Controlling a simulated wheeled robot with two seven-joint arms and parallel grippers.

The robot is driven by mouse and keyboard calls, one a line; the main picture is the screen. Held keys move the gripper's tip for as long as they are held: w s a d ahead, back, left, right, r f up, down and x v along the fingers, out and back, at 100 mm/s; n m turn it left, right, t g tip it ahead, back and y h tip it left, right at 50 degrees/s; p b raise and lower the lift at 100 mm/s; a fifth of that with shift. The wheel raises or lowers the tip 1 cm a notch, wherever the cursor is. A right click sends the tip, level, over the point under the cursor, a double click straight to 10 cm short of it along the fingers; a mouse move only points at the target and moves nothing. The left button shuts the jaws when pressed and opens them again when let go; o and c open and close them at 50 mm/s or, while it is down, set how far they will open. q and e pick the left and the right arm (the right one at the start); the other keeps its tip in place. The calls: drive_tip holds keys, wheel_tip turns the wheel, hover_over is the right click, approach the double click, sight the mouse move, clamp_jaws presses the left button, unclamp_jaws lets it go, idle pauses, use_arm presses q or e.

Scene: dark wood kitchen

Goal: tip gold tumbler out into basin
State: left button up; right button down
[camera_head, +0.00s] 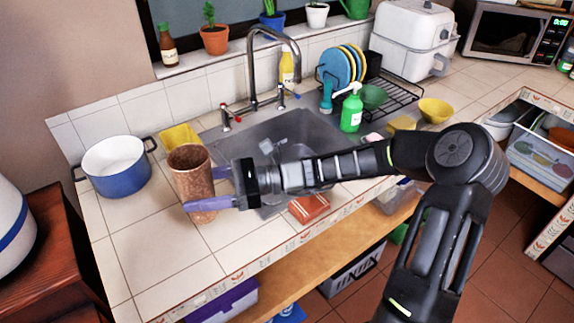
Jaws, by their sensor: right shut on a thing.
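The gold tumbler (192,170) is a tall, speckled copper-brown cup near the left end of the counter. It looks upright, with its open rim facing up; its contents cannot be made out. My right gripper (208,189) reaches in from the right and is shut on the tumbler, with purple fingers at its side. Whether the tumbler's base touches the tiles is hard to tell. The basin (290,130) is a grey metal sink set in the counter, right of the tumbler. My arm hides part of its front. My left gripper is not in view.
A blue and white pot (117,167) stands left of the tumbler, and a yellow container (179,137) is just behind it. A tall curved faucet (251,70) rises behind the basin. A green soap bottle (352,110) and a dish rack (385,95) stand to the right.

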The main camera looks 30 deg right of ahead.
drive_tip(key=shift+f, duration=0.45)
drive_tip(key=w+d+f+t, duration=0.1)
drive_tip(key=w+d+f+m+t+h+b, duration=0.1)
drive_tip(key=shift+w+f, duration=0.1)
drive_tip(key=shift+w, duration=0.2)
drive_tip(key=w+d+f+m+t+h+b, duration=0.1)
drive_tip(key=w+d+m+t+h, duration=0.3)
drive_tip(key=d, duration=0.4)
drive_tip(key=w+d+f+m+t+h, duration=0.2)
drive_tip(key=w+d+m+t+h, duration=0.2)
drive_tip(key=d, duration=0.5)
drive_tip(key=shift+w+d+f+h+b, duration=0.2)
drive_tip(key=shift+f+h+b, duration=0.1)
drive_tip(key=shift+f+b, duration=0.1)
drive_tip(key=shift+m+p, duration=0.35)
drive_tip(key=shift+m, duration=0.05)
